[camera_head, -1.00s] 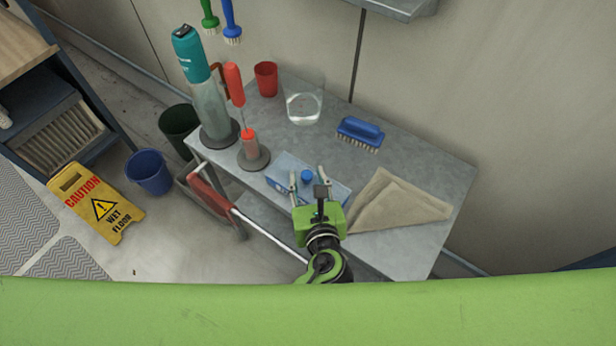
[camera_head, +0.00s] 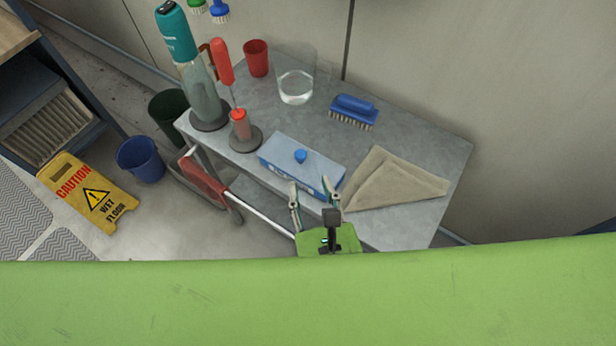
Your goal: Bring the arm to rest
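My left gripper (camera_head: 312,188) is green with pale fingers and shows at the bottom centre, just in front of the table's front edge. Its two fingers are spread apart with nothing between them. The fingertips are close to the front of a light blue carton (camera_head: 290,153) with a blue cap, which lies on the grey metal table (camera_head: 405,138). I cannot tell whether the right fingertip touches the carton. Most of the arm behind the gripper is hidden by a green part of my own body across the bottom. My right gripper is not in view.
A beige cloth (camera_head: 395,182) lies right of the carton. A blue bucket (camera_head: 141,159) and a yellow wet-floor sign (camera_head: 88,192) are on the floor at left.

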